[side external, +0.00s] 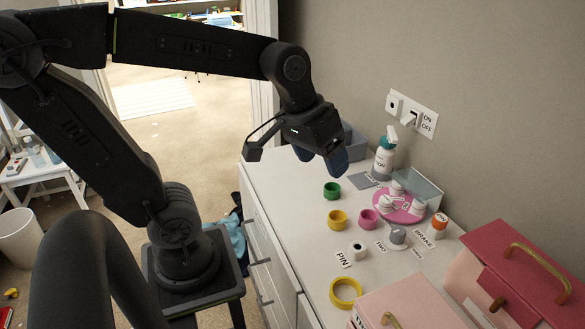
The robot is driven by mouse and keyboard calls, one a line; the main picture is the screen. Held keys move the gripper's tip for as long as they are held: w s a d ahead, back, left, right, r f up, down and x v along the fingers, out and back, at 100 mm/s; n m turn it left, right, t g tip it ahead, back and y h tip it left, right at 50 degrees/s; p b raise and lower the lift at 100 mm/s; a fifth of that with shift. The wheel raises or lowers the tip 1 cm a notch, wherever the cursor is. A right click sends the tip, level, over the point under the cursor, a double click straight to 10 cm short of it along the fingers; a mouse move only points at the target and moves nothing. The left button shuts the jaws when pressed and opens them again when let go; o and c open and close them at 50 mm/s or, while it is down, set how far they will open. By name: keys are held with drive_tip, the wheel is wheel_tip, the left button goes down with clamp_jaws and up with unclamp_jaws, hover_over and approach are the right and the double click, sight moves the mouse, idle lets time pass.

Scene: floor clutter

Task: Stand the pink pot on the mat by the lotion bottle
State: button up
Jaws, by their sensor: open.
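The pink pot (368,218) is a small round pot on the white cabinet top, right of a yellow pot. The lotion bottle (383,162), white with a teal pump collar, stands upright at the back by the wall. A flat grey mat (362,180) lies just left of the bottle and shows no pot on it. My gripper (319,157) is open and empty, pointing down above the back left of the cabinet top, up and left of the pink pot and apart from it.
Green (332,190) and yellow (337,220) pots stand near the pink one. A pink round tray (399,207) with white jars is to the right, with a clear panel behind. A grey bin (353,144) is behind my gripper. Yellow tape (345,292) and pink boxes (515,265) are in front.

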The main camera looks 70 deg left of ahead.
drive_tip(key=s+m, duration=0.2)
drive_tip(key=s, duration=0.1)
drive_tip(key=s+d+m+t, duration=0.1)
drive_tip(key=s, duration=0.1)
drive_tip(key=shift+s+f, duration=0.1)
drive_tip(key=shift+f, duration=0.1)
drive_tip(key=shift+s+f, duration=0.1)
drive_tip(key=shift+s, duration=0.2)
drive_tip(key=shift+c, duration=1.1)
